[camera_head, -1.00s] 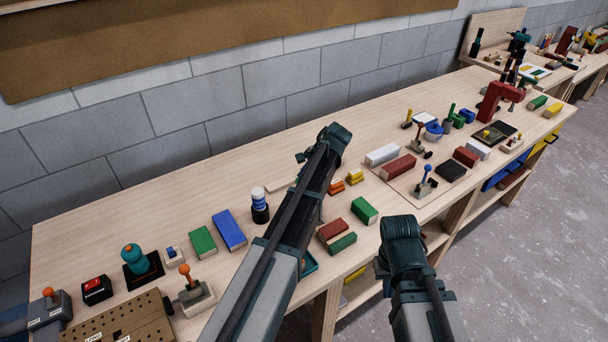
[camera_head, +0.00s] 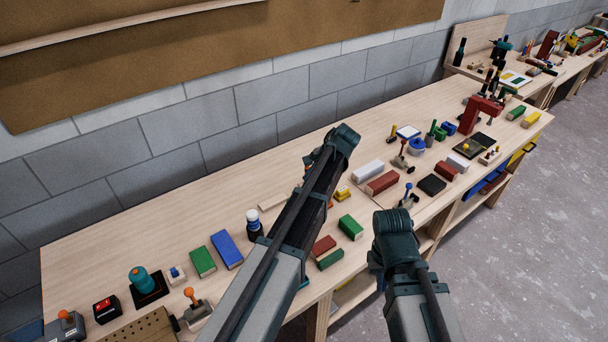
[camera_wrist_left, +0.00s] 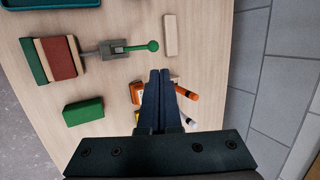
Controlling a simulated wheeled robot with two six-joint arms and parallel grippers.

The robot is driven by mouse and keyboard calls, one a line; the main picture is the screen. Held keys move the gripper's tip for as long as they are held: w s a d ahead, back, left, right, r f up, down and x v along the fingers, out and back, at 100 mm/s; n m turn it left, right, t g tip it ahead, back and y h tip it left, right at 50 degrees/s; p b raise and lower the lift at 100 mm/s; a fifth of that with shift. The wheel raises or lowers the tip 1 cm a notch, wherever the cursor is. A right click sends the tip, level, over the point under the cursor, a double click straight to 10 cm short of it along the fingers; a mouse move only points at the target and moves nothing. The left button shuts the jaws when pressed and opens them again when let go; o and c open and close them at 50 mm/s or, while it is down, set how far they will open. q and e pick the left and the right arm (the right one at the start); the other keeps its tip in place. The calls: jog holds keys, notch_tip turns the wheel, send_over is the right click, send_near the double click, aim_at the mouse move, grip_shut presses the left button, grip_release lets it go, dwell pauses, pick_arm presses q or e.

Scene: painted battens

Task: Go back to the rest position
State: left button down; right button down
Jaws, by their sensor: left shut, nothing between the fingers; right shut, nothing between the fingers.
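My left gripper (camera_wrist_left: 160,76) shows in the left wrist view with its two dark fingers together and nothing between them. It is above the bench, over or near small orange pieces (camera_wrist_left: 137,92). In the head view my left arm rises across the bench middle, and its gripper is hidden. My right arm stands at the front edge; its gripper cannot be seen. Painted blocks lie on the wooden bench (camera_head: 140,235): blue (camera_head: 227,250), green (camera_head: 203,262), another green (camera_head: 350,227), white (camera_head: 367,170) and red (camera_head: 382,183).
A red clamp-like piece (camera_head: 480,115) stands further right. A teal-knobbed device (camera_head: 145,284) and an orange-knobbed lever (camera_head: 195,306) stand at the left end. A grey lever with a green knob (camera_wrist_left: 115,48) shows in the wrist view. A block wall is behind; bare floor lies right.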

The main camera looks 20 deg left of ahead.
pick_arm(q)
jog(key=shift+s+d+r, duration=0.1)
jog(key=shift+d+r, duration=0.1)
jog(key=shift+r, duration=0.05)
dwell(0.3)
jog(key=s+d+f+n+h+b, duration=0.1)
jog(key=s+d+f+b, duration=0.1)
jog(key=s+d, duration=0.3)
jog(key=s+d+f+n+g+h+b, duration=0.1)
jog(key=s+d+f, duration=0.4)
jog(key=s, duration=0.9)
jog(key=s+d+f+n+h+b, duration=0.1)
jog(key=s+d+f+b, duration=0.3)
jog(key=s, duration=0.6)
jog(key=shift+d+g+h+b, duration=0.45)
jog(key=shift+h+b, duration=0.2)
jog(key=shift+h, duration=0.15)
